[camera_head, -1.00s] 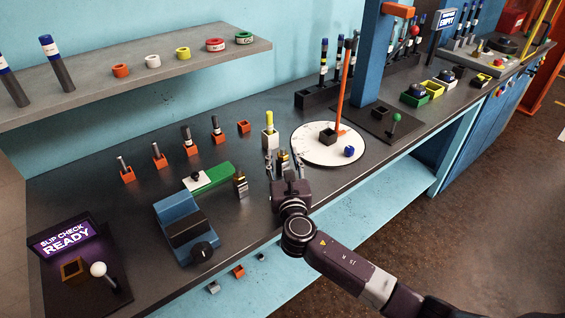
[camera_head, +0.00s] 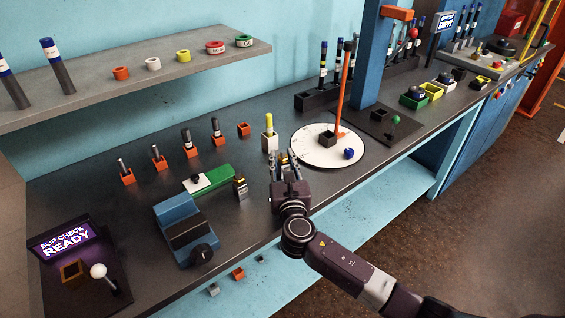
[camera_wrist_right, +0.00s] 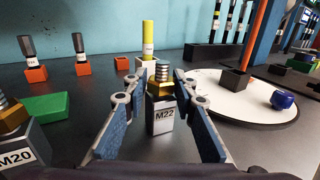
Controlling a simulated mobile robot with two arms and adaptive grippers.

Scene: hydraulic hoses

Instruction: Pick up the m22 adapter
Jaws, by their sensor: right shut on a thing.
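The m22 adapter (camera_wrist_right: 162,78) is a brass-coloured fitting with a ribbed steel top. It sits upright at the top of a grey block labelled M22 (camera_wrist_right: 162,118). My right gripper (camera_head: 284,160) is at the adapter, one finger on each side, and is shut on it; the fingers also show in the right wrist view (camera_wrist_right: 160,84). In the head view the gripper largely hides the adapter. My left gripper is in neither view.
A similar fitting on a block labelled M20 (camera_wrist_right: 14,150) stands to the left. A white block with a yellow-topped piece (camera_head: 269,138) is just behind. A white round plate (camera_head: 315,155) with a dark square cup (camera_head: 327,138) lies to the right. A blue device (camera_head: 185,230) stands front left.

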